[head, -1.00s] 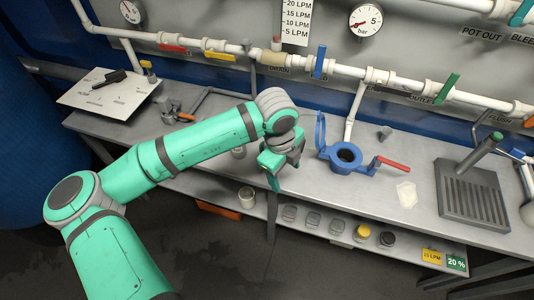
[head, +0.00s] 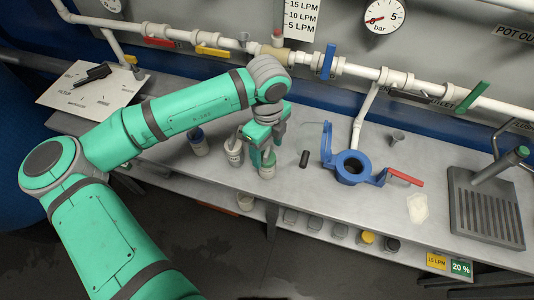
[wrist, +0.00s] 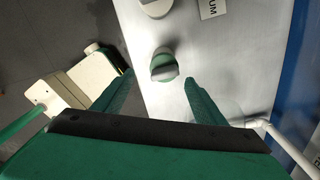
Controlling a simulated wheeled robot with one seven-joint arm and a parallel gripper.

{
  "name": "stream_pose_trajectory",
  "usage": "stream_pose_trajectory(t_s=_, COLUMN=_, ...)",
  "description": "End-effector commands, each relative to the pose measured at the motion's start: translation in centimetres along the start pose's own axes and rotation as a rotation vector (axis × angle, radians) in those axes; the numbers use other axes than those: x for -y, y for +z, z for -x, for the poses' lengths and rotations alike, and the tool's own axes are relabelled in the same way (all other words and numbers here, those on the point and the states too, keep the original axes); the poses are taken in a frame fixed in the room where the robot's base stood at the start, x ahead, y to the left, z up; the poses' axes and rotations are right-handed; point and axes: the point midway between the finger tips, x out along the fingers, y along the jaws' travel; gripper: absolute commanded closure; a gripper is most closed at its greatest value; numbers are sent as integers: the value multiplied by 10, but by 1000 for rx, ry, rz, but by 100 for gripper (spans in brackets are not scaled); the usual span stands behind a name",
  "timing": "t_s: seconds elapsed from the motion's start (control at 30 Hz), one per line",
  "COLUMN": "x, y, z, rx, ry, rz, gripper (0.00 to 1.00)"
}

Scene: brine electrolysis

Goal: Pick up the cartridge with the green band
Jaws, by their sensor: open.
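The cartridge with the green band (head: 268,169) stands upright on the bench in the head view, partly hidden by my gripper. In the wrist view, its round grey-white top and green band (wrist: 164,66) show between and beyond my fingertips. My gripper (head: 268,148) is open just above and around the cartridge's top in the head view. In the wrist view, both green fingers of my gripper (wrist: 157,80) are spread apart, with a gap on each side of the cartridge. I cannot tell how far down the fingers reach.
A white labelled cartridge (head: 234,150) and a dark-blue-topped one (head: 198,142) stand left of my gripper. A small black cylinder (head: 304,158) and a blue clamp fixture (head: 350,167) are to the right. Pipes with valves (head: 330,62) run along the wall behind.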

Motion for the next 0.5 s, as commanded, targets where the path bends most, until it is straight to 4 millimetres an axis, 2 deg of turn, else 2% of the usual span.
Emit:
stream_pose_trajectory(t_s=0.17, x=0, y=0, z=-7, rx=-2, ry=0, rz=0, gripper=35)
stream_pose_trajectory(t_s=0.5, x=0, y=0, z=-51, rx=-1, ry=0, rz=0, gripper=35)
